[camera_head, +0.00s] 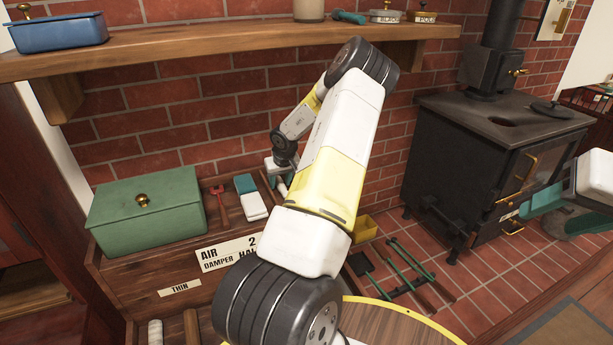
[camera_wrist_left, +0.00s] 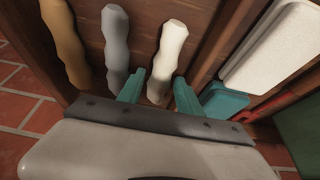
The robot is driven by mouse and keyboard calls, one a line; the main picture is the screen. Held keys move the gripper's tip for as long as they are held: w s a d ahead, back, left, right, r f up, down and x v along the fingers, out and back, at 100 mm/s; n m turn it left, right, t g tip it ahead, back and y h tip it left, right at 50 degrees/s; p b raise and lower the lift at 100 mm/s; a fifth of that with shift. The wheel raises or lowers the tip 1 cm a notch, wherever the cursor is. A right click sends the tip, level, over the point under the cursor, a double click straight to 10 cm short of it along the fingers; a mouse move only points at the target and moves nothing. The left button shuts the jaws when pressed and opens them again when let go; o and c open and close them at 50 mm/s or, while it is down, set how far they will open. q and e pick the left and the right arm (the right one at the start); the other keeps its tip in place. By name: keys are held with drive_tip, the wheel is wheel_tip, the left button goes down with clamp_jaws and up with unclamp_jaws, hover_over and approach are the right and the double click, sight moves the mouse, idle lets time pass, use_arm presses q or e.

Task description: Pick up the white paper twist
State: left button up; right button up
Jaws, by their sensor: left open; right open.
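The white paper twist (camera_wrist_left: 168,55) lies in a wooden compartment in the left wrist view, beside a grey twist (camera_wrist_left: 115,40) and a tan twist (camera_wrist_left: 66,45). My left gripper (camera_wrist_left: 158,94) is open. Its two teal fingertips are on either side of the white twist's near end, and I cannot tell whether they touch it. In the head view my left arm hides most of this spot. My right gripper (camera_head: 548,207) is at the right edge of the head view, open, in front of the stove and away from the twists.
A green box (camera_head: 146,207) with a brass knob stands on the wooden unit. A white and teal brush-like block (camera_head: 252,207) and a red tool (camera_head: 219,203) lie close by. A wooden shelf (camera_head: 215,38) runs above. A black stove (camera_head: 490,160) stands right.

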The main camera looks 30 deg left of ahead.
use_arm(q)
drive_tip(key=shift+f, duration=0.2)
idle(0.3)
clamp_jaws()
